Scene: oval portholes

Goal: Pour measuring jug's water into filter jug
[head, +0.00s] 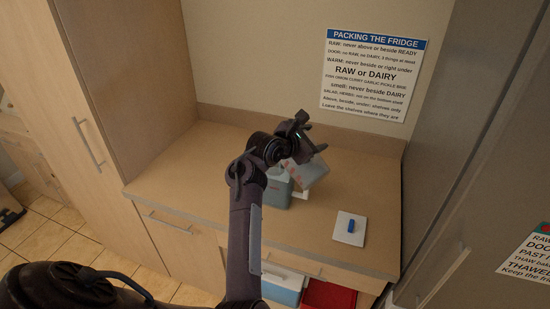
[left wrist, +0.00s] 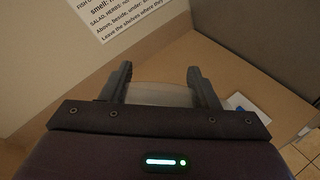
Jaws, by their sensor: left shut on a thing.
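My left gripper (head: 311,140) is above the counter and shut on a translucent measuring jug (head: 314,174) with reddish marks on its side. The jug is tilted, just above and beside a grey-blue filter jug (head: 277,194) that stands on the counter. My arm hides part of the filter jug and its top. In the left wrist view, the pale measuring jug (left wrist: 160,95) shows between the two fingers (left wrist: 158,80). I cannot make out water in either jug. My right gripper is not in view.
A white card with a blue object (head: 351,227) lies on the counter (head: 180,165) at the right. The counter's left side is clear. A tall grey cabinet stands at the right. Below the counter edge are a blue box (head: 282,289) and a red bin (head: 328,296).

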